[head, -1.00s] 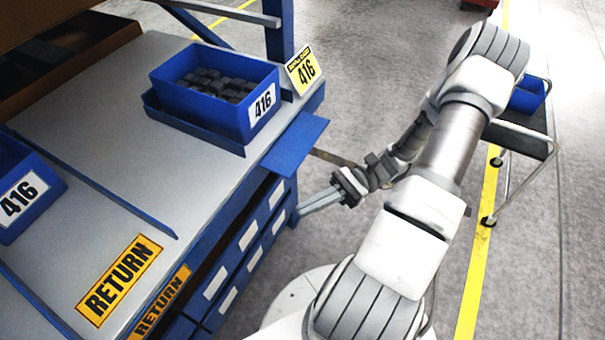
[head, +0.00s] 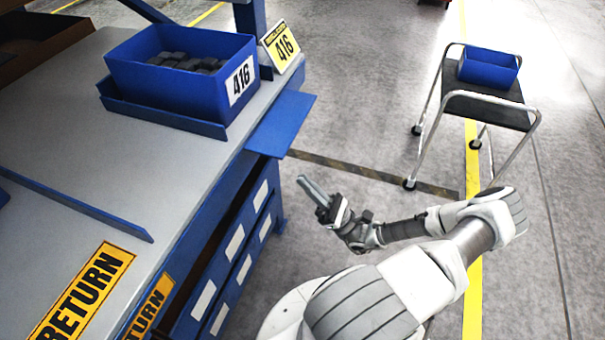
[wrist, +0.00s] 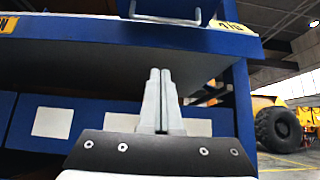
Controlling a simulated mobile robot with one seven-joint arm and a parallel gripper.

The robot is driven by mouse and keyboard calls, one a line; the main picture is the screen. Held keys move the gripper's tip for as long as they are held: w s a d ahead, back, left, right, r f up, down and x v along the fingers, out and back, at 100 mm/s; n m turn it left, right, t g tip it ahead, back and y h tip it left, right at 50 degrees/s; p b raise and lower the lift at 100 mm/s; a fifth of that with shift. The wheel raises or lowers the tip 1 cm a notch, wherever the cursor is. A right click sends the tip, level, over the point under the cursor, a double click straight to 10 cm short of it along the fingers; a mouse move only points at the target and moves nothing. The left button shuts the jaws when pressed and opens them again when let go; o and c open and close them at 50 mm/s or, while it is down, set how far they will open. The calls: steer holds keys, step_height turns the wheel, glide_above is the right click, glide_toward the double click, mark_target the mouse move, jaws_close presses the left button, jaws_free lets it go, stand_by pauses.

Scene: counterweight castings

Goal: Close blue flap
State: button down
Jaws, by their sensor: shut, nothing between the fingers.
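The blue flap (head: 283,122) sticks out roughly level from the right edge of the workbench (head: 150,165), beside a blue bin with 416 labels. My gripper (head: 302,180) is shut and empty, in the open space off the bench's right side. In the head view it appears below the flap and apart from it. In the wrist view my closed fingers (wrist: 160,76) point up towards the bench front from below.
The blue bin (head: 180,88) holds dark castings behind the flap, next to a yellow 416 sign (head: 281,46). Blue drawers (head: 222,270) with white labels sit under the bench. A cart (head: 490,105) with a blue bin stands at right. Open floor lies between.

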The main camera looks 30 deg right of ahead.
mark_target(284, 128)
step_height(284, 128, up, 10)
steer(key=w+a, duration=0.2)
steer(key=shift+w+f+b, duration=0.2)
steer(key=shift+w+b, duration=0.15)
steer(key=shift+b, duration=0.05)
steer(key=shift+r, duration=0.1)
steer(key=shift+s+r+g+p, duration=0.15)
steer(key=shift+g+p, duration=0.15)
steer(key=shift+p, duration=0.45)
